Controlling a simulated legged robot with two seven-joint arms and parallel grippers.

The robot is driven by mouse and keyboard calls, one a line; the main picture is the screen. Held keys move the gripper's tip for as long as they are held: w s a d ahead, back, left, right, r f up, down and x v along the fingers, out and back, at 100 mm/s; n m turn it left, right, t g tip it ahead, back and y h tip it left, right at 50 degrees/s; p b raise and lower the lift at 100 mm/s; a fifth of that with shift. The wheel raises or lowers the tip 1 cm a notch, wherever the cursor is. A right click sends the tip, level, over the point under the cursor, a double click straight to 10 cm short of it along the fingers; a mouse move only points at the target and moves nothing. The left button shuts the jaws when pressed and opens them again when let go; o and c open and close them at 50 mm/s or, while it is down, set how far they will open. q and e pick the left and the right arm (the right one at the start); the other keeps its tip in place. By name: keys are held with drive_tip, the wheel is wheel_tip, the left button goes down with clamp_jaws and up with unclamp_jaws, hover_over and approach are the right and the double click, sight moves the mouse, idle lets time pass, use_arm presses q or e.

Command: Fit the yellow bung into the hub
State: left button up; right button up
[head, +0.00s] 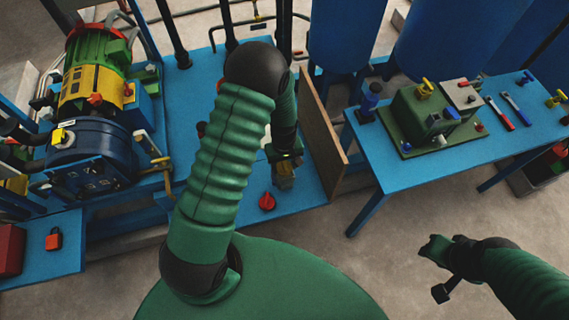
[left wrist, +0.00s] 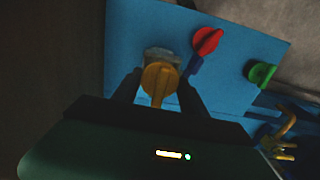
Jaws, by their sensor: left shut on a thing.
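The yellow bung (left wrist: 160,80) is between the two dark fingers of my left gripper (left wrist: 158,88) in the left wrist view. The gripper is shut on it. A grey-tan piece (left wrist: 161,54), which looks like the hub, shows right behind the bung's far edge; I cannot tell whether the bung is seated in it. In the head view my left gripper (head: 285,172) points down over the blue bench, close to its front edge, and hides the bung. My right gripper (head: 438,250) is over the bare floor, away from the benches; its fingers are unclear.
A red knob (head: 267,202) stands on the blue bench close to my left gripper. A green knob (left wrist: 262,72) shows in the left wrist view. An upright brown board (head: 322,140) stands right of the gripper. A blue table (head: 390,172) with tools is further right.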

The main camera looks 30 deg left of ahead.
idle(1.7)
drive_tip(key=shift+r+p, duration=0.4)
drive_tip(key=shift+r, duration=0.15)
idle(2.0)
drive_tip(key=shift+r+p, duration=0.3)
drive_tip(key=shift+p, duration=0.15)
